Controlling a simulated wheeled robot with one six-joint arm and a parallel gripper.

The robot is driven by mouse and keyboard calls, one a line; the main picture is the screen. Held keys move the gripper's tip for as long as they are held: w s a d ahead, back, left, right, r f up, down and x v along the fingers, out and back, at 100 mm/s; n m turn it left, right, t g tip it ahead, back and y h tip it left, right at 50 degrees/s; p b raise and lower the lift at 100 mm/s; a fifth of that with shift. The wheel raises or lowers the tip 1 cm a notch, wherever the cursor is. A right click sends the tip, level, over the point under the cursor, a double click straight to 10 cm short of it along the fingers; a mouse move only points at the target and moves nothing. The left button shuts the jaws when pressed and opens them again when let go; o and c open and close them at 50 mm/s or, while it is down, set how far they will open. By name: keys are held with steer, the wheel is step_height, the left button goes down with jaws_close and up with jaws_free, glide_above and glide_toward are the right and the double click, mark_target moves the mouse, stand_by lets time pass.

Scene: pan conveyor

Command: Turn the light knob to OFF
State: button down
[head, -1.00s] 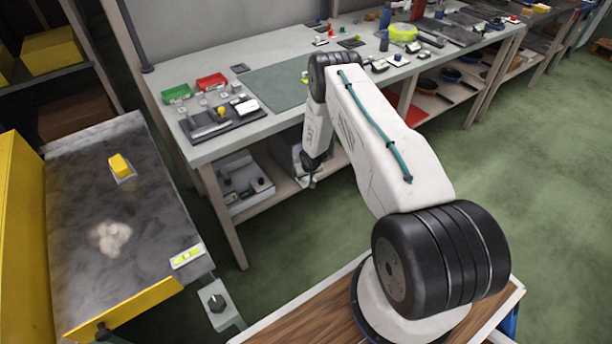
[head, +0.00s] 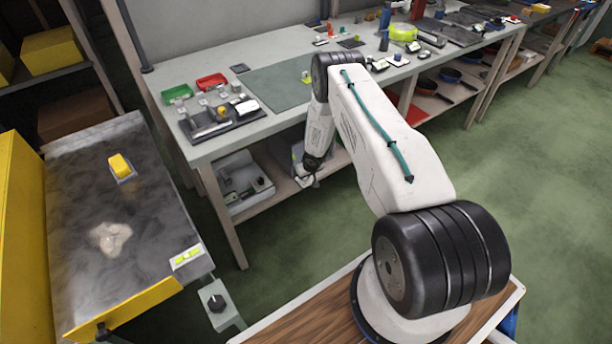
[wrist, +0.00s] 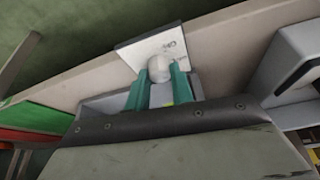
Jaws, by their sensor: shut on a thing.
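A pale round knob (wrist: 158,68) stands in front of a white plate (wrist: 170,46) in the wrist view. The plate bears dark lettering that I cannot read clearly. My gripper (wrist: 160,82) has two green fingers, one on each side of the knob, and is shut on it. In the head view my gripper (head: 309,180) is low at the front of the workbench (head: 225,140), near its lower shelf. The knob cannot be made out there. The knob's exact angle is not clear.
A grey post with a black knob (head: 217,302) stands beside the conveyor (head: 75,215), which carries a yellow block (head: 120,165) and a pale patch. A grey box (wrist: 292,60) is right of the plate in the wrist view. Green floor is open at right.

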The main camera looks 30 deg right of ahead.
steer(key=n+y, duration=0.1)
steer(key=n, duration=0.4)
steer(key=shift+d+y, duration=0.2)
steer(key=shift+y, duration=0.2)
steer(key=n+y, duration=0.1)
steer(key=n, duration=0.1)
steer(key=n+g+y, duration=0.1)
steer(key=n, duration=0.2)
steer(key=shift+w, duration=0.15)
steer(key=shift+d+n, duration=0.1)
steer(key=shift+n, duration=0.3)
steer(key=c, duration=1.2)
jaws_free()
steer(key=v, duration=0.7)
steer(key=shift+r, duration=0.45)
